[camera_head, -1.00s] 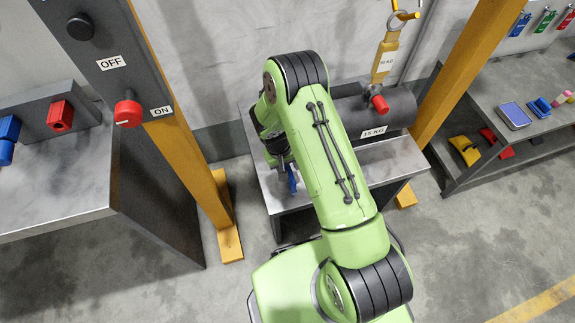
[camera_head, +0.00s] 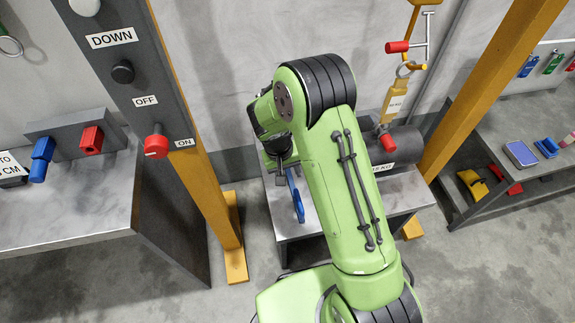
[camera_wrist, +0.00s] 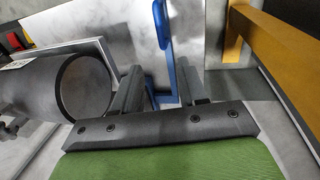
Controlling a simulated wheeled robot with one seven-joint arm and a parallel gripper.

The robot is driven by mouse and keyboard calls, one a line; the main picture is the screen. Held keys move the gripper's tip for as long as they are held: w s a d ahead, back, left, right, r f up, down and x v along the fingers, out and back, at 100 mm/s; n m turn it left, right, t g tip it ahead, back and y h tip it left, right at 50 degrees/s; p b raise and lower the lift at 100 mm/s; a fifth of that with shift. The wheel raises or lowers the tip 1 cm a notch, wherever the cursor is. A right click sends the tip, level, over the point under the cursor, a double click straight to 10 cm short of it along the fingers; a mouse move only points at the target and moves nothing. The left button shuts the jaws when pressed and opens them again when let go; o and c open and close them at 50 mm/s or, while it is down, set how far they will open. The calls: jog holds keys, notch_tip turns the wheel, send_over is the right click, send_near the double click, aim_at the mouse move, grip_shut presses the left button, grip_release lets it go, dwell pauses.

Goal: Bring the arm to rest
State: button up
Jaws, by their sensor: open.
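My green arm reaches over the low grey bench (camera_head: 405,198) in the head view, with its end bent down at the bench's left part. My gripper (camera_wrist: 160,75) is open in the wrist view, its two dark fingers spread apart. A blue handle-like part (camera_wrist: 164,45) shows between and beyond the fingers, and I see it also in the head view (camera_head: 296,198) just below my gripper. I cannot tell whether the fingers touch it. Nothing is seen gripped.
A dark barrel (camera_head: 408,153) lies on the bench, right of my arm, with a yellow hook piece (camera_head: 397,98) above it. Yellow posts (camera_head: 205,195) flank the bench. A control panel (camera_head: 125,75) stands at left. A shelf (camera_head: 530,165) with small items stands at right.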

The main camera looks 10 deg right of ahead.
jog(key=s+d+r+t+p, duration=0.1)
jog(key=s+r+p, duration=0.15)
jog(key=r, duration=0.85)
jog(key=s+d+r+t+p, duration=0.1)
jog(key=s+d+r+p, duration=0.15)
jog(key=r, duration=0.75)
jog(key=s+r+t+y+p, duration=0.2)
jog(key=s+r+t+p, duration=0.1)
jog(key=s+r, duration=1.2)
jog(key=s+p, duration=0.1)
jog(key=s, duration=0.2)
jog(key=shift+d+t+p, duration=0.15)
jog(key=shift+t+p, duration=0.15)
jog(key=shift+p, duration=0.05)
jog(key=shift+r, duration=0.1)
